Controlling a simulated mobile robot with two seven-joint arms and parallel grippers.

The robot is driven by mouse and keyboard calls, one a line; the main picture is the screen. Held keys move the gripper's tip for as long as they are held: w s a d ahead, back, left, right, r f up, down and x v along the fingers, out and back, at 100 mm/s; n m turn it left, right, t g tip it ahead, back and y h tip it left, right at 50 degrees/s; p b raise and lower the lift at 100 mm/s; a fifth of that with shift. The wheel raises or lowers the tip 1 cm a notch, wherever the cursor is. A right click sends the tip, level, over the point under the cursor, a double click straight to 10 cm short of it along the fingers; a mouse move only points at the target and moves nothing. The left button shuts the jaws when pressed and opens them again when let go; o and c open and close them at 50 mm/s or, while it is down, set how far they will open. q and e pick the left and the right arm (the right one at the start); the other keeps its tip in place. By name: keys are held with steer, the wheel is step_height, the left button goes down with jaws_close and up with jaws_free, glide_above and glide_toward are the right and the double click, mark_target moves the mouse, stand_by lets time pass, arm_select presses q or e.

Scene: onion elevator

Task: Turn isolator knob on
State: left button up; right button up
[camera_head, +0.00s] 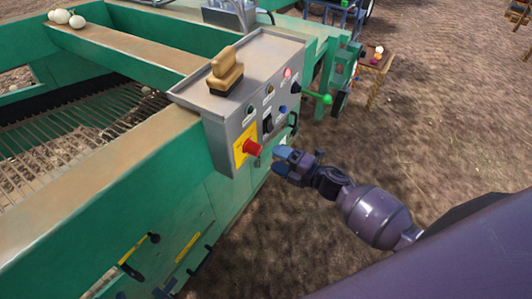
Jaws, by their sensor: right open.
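A grey control panel (238,118) is fixed to the side of the green machine. A red knob (253,148) sticks out from a yellow plate (241,151) low on its front face. A black switch (267,124) sits above it; no label is readable to tell which one is the isolator knob. My right gripper (281,161) is open, its blue fingertips just right of the red knob and pointing toward the panel. I cannot tell whether a fingertip touches anything. My left gripper is out of view.
A wooden-handled brush (226,72) lies on top of the panel. The green machine frame (120,180) fills the left side. Open dirt ground (440,110) lies to the right.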

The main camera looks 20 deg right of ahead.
steer(key=shift+v, duration=1.1)
